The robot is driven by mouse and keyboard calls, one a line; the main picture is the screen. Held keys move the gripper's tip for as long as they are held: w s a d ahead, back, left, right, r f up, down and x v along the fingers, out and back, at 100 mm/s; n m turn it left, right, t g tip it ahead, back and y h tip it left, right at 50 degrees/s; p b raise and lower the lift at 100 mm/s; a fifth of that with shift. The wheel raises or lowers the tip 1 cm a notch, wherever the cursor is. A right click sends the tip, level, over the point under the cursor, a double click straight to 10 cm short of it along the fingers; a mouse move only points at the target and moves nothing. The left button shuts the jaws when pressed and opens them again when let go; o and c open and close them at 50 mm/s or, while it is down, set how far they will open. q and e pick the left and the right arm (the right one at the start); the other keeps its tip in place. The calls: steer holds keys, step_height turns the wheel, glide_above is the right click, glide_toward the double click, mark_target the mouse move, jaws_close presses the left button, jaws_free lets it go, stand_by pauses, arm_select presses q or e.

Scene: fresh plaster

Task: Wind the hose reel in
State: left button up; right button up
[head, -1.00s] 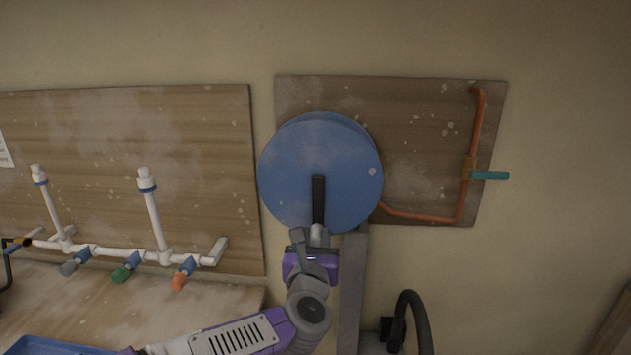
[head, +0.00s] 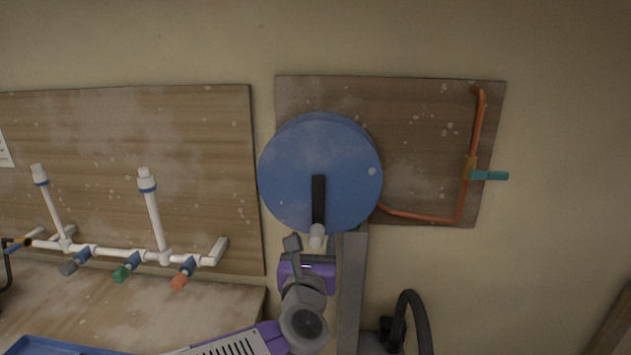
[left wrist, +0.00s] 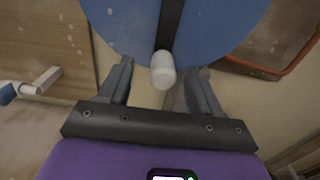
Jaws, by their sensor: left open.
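The blue round hose reel (head: 285,170) stands in front of the wall board in the head view. Its black crank arm (head: 319,198) points straight down from the hub and ends in a pale knob (head: 317,236). My left gripper (head: 309,246) is just below the knob. In the left wrist view the reel (left wrist: 220,22) fills the top, and the white knob (left wrist: 163,70) lies between the tips of the open fingers (left wrist: 162,78), with gaps on both sides. My right gripper is not in view.
A grey post (head: 352,290) stands under the reel. An orange pipe with a teal lever (head: 490,175) is at the right. White pipes with coloured valve handles (head: 125,271) run along the left board. A black hose (head: 418,310) curves at lower right.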

arm_select(q)
steer(key=s, duration=0.6)
steer(key=shift+s, duration=0.3)
steer(key=shift+f, duration=0.1)
steer(key=w+f+m+g+h+p, duration=0.1)
steer(key=w+f+m+g+p, duration=0.3)
steer(key=f+m, duration=0.7)
step_height(320, 180, down, 20)
steer(key=s+a+m+g+h+p, duration=0.15)
steer(key=m+g, duration=0.25)
steer(key=m, duration=0.4)
steer(key=s+a+f+m+g+h+p, duration=0.1)
steer(key=s+f+m+g+p, duration=0.1)
steer(key=s+f+m+g, duration=0.2)
steer(key=s+a+f+m+g+p, duration=0.1)
steer(key=s+f+m+g, duration=0.4)
steer(key=s+f+m, duration=0.5)
steer(key=s+f+p, duration=0.1)
steer(key=s+f, duration=0.3)
steer(key=s, duration=0.4)
steer(key=shift+s+a+h, duration=0.15)
steer(key=shift+a+h, duration=0.1)
steer(key=shift+h, duration=0.1)
